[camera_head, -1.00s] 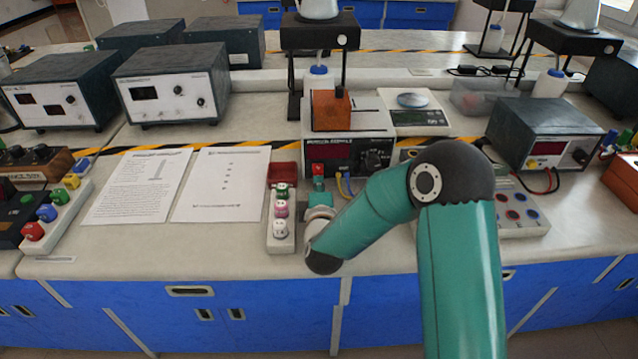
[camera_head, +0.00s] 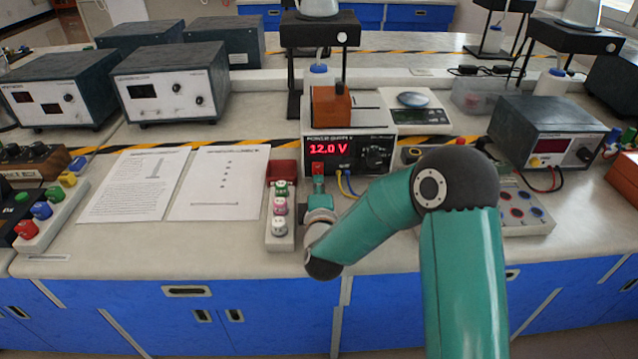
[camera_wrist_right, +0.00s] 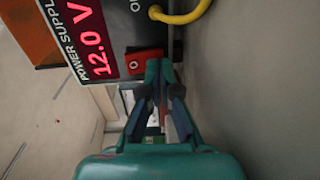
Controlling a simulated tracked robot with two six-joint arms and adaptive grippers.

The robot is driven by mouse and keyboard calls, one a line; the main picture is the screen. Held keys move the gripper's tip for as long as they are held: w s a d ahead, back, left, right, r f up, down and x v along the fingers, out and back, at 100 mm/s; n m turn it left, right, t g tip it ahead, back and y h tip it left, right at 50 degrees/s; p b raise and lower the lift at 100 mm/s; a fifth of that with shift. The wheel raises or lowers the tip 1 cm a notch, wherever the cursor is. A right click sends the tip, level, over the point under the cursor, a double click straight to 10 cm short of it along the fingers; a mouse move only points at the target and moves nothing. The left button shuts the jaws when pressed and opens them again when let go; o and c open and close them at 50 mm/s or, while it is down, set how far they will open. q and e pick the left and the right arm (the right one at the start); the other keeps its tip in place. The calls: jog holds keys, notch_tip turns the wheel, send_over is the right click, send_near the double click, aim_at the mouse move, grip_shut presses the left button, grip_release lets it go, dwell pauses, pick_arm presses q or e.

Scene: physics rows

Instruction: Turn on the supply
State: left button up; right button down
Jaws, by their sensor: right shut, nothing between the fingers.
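The power supply (camera_head: 347,153) stands on the bench with its display (camera_head: 332,148) lit red, reading 12.0 V. The lit display (camera_wrist_right: 88,38) also shows in the right wrist view. Its red rocker switch (camera_wrist_right: 146,62) is low on the front panel, beside the display. My right gripper (camera_head: 319,184) is shut and empty, in front of the switch. In the right wrist view its fingertips (camera_wrist_right: 159,72) are close at the switch's edge; I cannot tell whether they touch it. My left gripper is not in view.
A white strip with coloured knobs (camera_head: 281,225) stands close left of my right gripper. Yellow and blue leads (camera_head: 345,184) hang from the supply's front. An orange block (camera_head: 331,107) sits on top. Paper sheets (camera_head: 219,183) lie further left.

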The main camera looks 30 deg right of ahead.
jog(key=v, duration=0.6)
jog(key=shift+s, duration=0.25)
jog(key=shift+f, duration=0.1)
